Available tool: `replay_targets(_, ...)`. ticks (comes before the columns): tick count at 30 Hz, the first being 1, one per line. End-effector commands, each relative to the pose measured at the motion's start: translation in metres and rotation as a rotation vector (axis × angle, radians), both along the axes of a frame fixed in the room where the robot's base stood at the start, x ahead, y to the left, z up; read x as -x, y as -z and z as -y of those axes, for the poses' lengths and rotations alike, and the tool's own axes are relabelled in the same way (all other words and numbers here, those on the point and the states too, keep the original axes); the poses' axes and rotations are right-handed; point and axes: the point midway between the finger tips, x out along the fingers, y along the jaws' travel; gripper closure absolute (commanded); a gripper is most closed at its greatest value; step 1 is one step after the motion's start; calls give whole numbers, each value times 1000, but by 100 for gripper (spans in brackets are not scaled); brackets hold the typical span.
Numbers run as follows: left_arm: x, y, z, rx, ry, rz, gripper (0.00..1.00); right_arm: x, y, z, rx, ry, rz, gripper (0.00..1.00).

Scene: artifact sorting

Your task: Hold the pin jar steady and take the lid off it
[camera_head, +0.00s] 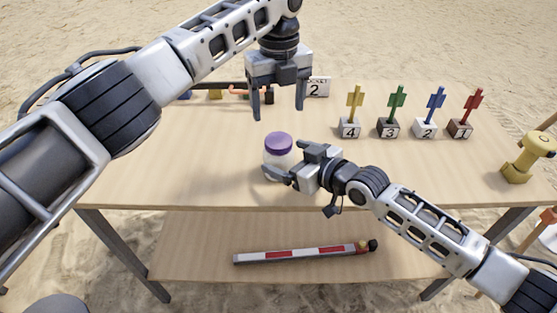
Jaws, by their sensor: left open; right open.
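The pin jar (275,158) stands upright on the table, with its purple lid (278,141) on top. My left gripper (278,114) is open, pointing down above and a little behind the lid, apart from it. My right gripper (283,161) is open at the jar's right side, with its fingers at the jar's body. Whether the fingers touch the jar cannot be told, and part of the jar's right side is hidden by the gripper.
Yellow (354,111), green (392,111), blue (430,113) and red (467,113) markers stand in numbered blocks at the back right. A yellow object (527,156) stands at the right edge. A red-white pole (300,253) lies on the lower shelf. The table's left part (180,150) is clear.

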Motion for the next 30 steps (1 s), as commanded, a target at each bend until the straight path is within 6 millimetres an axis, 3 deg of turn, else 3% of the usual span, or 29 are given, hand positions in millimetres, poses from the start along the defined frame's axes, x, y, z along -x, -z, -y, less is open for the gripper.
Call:
replay_targets(7, 0, 0, 0, 0, 0, 0, 28, -21, 8, -21, -1, -1, 0, 11)
replay_targets(19, 0, 0, 0, 0, 0, 0, 28, -25, 11, -25, 1, 0, 1, 11)
replay_targets(28, 0, 0, 0, 0, 5, 0, 28, -25, 11, -25, 1, 0, 1, 95)
replay_targets(30, 0, 0, 0, 1, 39, -1, 28, -25, 11, -25, 1, 0, 1, 100)
